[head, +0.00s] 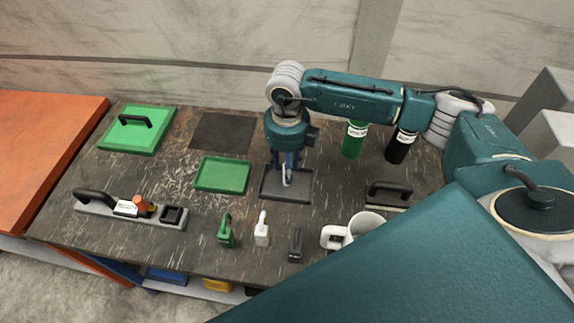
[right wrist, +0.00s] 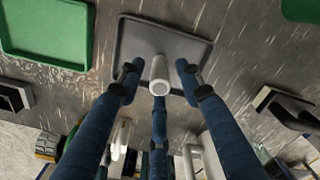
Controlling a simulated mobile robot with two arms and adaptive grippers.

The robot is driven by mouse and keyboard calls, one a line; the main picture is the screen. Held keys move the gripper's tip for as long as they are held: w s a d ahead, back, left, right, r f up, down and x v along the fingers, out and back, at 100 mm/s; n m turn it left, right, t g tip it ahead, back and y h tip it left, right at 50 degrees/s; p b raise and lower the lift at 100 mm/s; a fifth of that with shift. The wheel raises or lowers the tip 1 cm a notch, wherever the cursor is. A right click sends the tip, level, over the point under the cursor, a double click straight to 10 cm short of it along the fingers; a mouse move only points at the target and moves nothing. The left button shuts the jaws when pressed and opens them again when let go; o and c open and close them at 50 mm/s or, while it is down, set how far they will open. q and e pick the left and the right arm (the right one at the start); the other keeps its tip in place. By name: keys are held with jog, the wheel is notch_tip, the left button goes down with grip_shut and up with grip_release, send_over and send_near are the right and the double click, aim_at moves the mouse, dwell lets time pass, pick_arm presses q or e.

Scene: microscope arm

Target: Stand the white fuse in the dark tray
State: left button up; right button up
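The white fuse (right wrist: 159,76) is a small pale cylinder with an open end facing the camera in the right wrist view. It appears to stand upright on the dark tray (right wrist: 128,50). In the head view the fuse (head: 288,179) shows partly between the fingers, over the dark tray (head: 302,195). My right gripper (head: 286,168) points straight down over this tray. In the right wrist view its fingers (right wrist: 158,77) are spread around the fuse, with gaps at the left and right. Whether the third finger touches it I cannot tell. My left gripper is not in view.
A green tray (head: 222,175) lies just left of the dark tray. Small green (head: 226,234), white (head: 262,230) and dark (head: 295,246) items stand along the front. A mug (head: 368,226) and a black-handled block (head: 388,194) are at the right. Green (head: 354,140) and black (head: 401,147) bottles stand behind.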

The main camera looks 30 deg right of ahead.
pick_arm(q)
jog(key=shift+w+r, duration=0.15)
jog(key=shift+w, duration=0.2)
pick_arm(e)
jog(key=shift+r, duration=0.15)
pick_arm(q)
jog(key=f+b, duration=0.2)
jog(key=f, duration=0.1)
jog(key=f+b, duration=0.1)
jog(key=b, duration=0.1)
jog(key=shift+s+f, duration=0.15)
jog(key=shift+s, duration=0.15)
pick_arm(e)
notch_tip(320, 180, up, 12)
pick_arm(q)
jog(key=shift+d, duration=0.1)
pick_arm(e)
jog(key=shift+s, duration=0.1)
